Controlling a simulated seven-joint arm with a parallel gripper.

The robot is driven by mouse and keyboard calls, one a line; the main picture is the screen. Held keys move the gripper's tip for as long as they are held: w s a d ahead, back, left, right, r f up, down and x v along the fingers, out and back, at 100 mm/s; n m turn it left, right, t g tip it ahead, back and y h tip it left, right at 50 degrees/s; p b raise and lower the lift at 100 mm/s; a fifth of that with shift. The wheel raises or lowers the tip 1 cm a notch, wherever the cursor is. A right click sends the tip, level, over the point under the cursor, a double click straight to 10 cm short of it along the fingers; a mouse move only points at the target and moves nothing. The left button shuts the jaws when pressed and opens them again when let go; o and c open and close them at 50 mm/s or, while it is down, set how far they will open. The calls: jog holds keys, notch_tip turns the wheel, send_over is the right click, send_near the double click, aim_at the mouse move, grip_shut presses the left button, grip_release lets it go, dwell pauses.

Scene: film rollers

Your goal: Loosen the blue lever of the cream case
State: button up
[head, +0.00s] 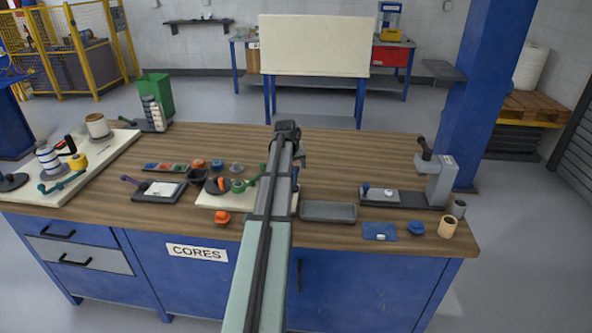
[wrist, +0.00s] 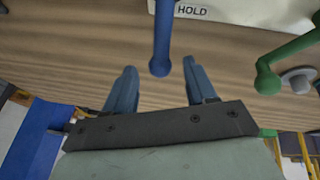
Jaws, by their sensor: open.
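In the wrist view, the blue lever (wrist: 162,36) comes down from the top edge, and its rounded end shows between the two fingertips of my gripper (wrist: 160,68). The fingers are open, with a gap on each side of the lever in the picture; I cannot tell the depth between them. Part of a cream case (wrist: 245,12) with a HOLD label shows at the top right. In the head view, a cream base (head: 210,202) shows left of my arm, partly covered by it. The blue lever and my fingertips cannot be made out there.
A green lever (wrist: 285,58) and a grey knob (wrist: 298,80) are right of my fingers in the wrist view. On the wooden bench (head: 340,155), a grey tray (head: 328,211) and a grey clamp stand (head: 440,182) are right of my arm. The bench's back middle is fairly clear.

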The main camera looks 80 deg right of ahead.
aim_at(295, 167)
jog(key=shift+x, duration=1.6)
grip_shut()
